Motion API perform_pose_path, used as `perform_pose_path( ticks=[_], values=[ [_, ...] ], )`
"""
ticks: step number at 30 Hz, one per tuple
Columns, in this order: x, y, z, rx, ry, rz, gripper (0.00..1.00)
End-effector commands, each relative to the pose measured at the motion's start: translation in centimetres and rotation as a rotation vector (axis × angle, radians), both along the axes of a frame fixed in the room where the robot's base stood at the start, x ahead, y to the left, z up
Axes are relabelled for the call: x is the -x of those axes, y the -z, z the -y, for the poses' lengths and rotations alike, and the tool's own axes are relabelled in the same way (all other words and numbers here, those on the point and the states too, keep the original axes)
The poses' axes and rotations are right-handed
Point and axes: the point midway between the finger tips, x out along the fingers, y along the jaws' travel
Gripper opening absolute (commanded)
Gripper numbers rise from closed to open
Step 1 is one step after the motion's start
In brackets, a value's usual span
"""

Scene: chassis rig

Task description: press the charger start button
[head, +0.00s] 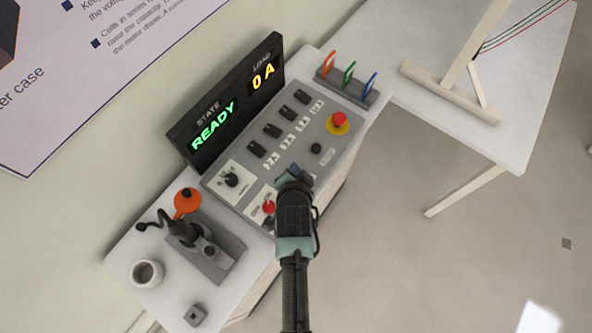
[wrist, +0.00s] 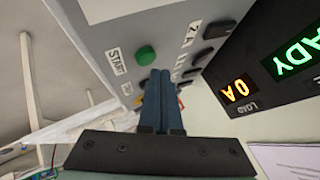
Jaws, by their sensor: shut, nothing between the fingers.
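The green start button (wrist: 146,55), with a START label beside it, shows in the wrist view on the grey control panel (wrist: 180,25). My gripper (wrist: 161,73) is shut and empty, its dark fingertips close beside the button in that picture. I cannot tell whether they touch the panel. In the head view my gripper (head: 294,170) is over the lower right part of the panel (head: 330,150). The green button does not show there and appears hidden behind my gripper. The display (head: 228,105) reads READY and 0 A.
A red emergency stop (head: 338,119) on yellow is right of my gripper. A red button (head: 268,207) and rotary knob (head: 231,180) are to its left. Several black switches (head: 272,131) line the panel. A mug (head: 146,273) stands lower left, and a white table (head: 450,110) is at right.

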Motion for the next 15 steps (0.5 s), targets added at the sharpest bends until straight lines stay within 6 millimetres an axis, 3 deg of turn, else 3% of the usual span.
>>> perform_pose_path(
  ticks=[15],
  values=[
    [-0.01,0.86,-0.01,0.000,-0.001,0.001,0.00]
  ],
)
